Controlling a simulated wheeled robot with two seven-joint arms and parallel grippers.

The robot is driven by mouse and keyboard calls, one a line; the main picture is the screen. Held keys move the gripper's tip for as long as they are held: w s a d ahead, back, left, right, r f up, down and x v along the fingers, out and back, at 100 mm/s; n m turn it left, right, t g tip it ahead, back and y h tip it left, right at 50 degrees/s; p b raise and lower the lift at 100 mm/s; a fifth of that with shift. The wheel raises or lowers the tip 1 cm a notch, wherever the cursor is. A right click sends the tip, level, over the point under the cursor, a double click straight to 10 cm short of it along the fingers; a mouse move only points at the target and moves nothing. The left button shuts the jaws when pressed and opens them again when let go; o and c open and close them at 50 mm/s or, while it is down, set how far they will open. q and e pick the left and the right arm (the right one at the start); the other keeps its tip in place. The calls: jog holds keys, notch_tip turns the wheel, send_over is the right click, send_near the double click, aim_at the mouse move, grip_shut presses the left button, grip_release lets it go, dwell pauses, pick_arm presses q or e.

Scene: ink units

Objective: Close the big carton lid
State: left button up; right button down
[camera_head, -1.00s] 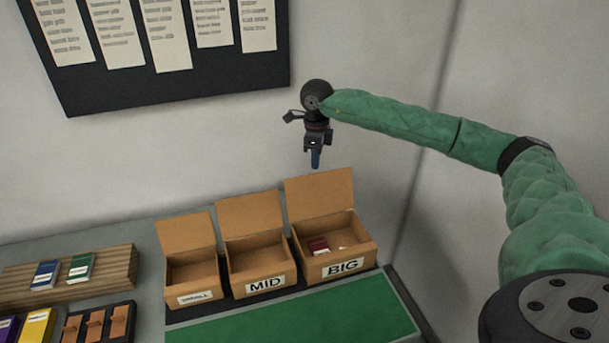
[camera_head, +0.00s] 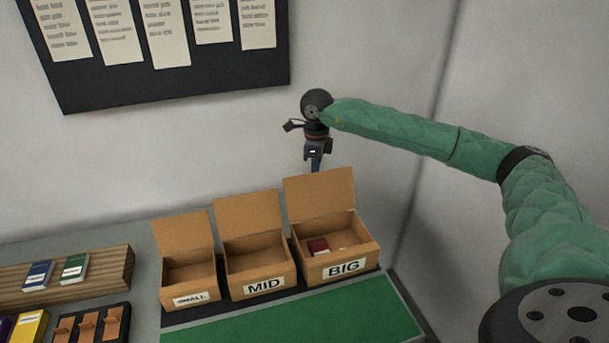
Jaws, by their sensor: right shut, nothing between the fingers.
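The big carton (camera_head: 352,262), labelled BIG, stands at the right end of a row of three cartons. Its lid (camera_head: 319,196) is open and stands up at the back, leaning slightly backward. A dark red box (camera_head: 318,246) and something small and whitish lie inside it. My right gripper (camera_head: 315,167) is shut and empty, pointing down behind the lid's top edge. The lid hides the fingertips, and I cannot tell whether they touch it. My left gripper is not in view.
The mid carton (camera_head: 250,285) and small carton (camera_head: 183,299) stand to the left, lids open. A green mat (camera_head: 310,315) lies in front. A wooden rack (camera_head: 105,272) holds blue and green boxes at left. A dark board (camera_head: 180,85) hangs on the back wall.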

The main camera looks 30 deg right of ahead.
jog(key=shift+s, duration=0.1)
jog(key=s+a+b, duration=0.1)
jog(key=s+a, duration=0.1)
jog(key=s, duration=0.5)
jog(key=shift+s+b, duration=0.2)
jog(key=shift+b, duration=0.2)
dwell(0.5)
jog(key=shift+w+d, duration=0.1)
jog(key=shift+w+d+b, duration=0.15)
jog(key=shift+w+b, duration=0.2)
jog(key=shift+w, duration=0.1)
notch_tip(320, 180, up, 7)
jog(key=p, duration=0.2)
dwell(0.9)
